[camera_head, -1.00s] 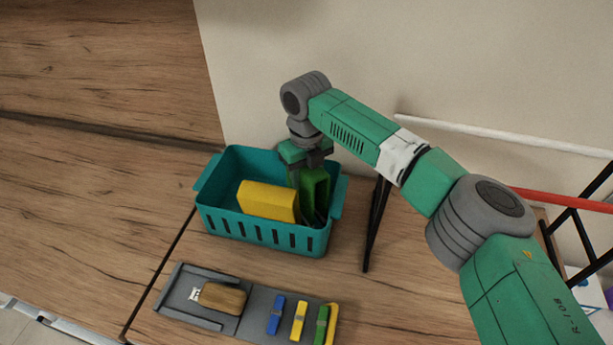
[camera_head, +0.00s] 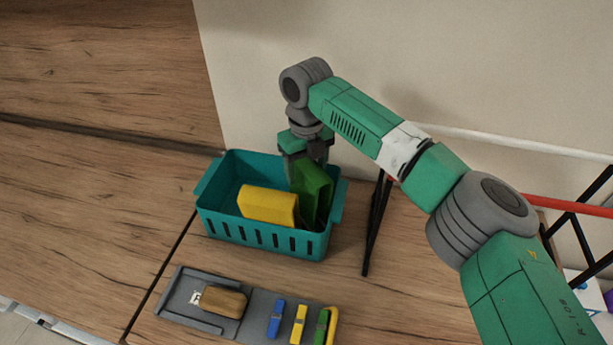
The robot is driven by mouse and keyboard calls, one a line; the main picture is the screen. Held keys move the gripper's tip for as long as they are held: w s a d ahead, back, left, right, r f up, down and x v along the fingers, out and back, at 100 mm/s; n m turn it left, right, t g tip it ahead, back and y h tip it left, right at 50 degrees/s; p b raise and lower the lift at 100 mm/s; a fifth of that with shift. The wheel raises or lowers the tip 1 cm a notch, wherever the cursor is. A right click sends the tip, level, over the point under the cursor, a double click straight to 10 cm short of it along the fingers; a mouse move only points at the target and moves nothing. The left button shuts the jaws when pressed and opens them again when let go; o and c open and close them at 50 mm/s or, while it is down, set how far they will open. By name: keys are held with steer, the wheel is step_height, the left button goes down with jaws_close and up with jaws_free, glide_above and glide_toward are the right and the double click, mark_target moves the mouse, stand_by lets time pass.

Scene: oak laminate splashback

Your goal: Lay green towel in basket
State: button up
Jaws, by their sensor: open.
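The teal basket (camera_head: 222,228) stands on the wooden counter near the wall. The green towel (camera_head: 313,190) stands folded on edge inside its right end, with its top near the rim. A folded yellow towel (camera_head: 267,205) lies in the basket to the left of the green one. My gripper (camera_head: 308,160) is over the right rear of the basket, just above and behind the green towel. It is open. Its fingertips are partly hidden by the towel, so I cannot tell whether they touch it.
A grey tray (camera_head: 252,302) in front of the basket holds a wooden-backed brush (camera_head: 222,300) and blue, yellow and green clips (camera_head: 299,323). A black metal rack frame (camera_head: 376,222) stands right of the basket. Bare counter lies to the left.

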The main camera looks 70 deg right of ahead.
step_height(320, 180, up, 8)
steer(key=shift+f+p, duration=0.1)
steer(key=shift+p, duration=0.35)
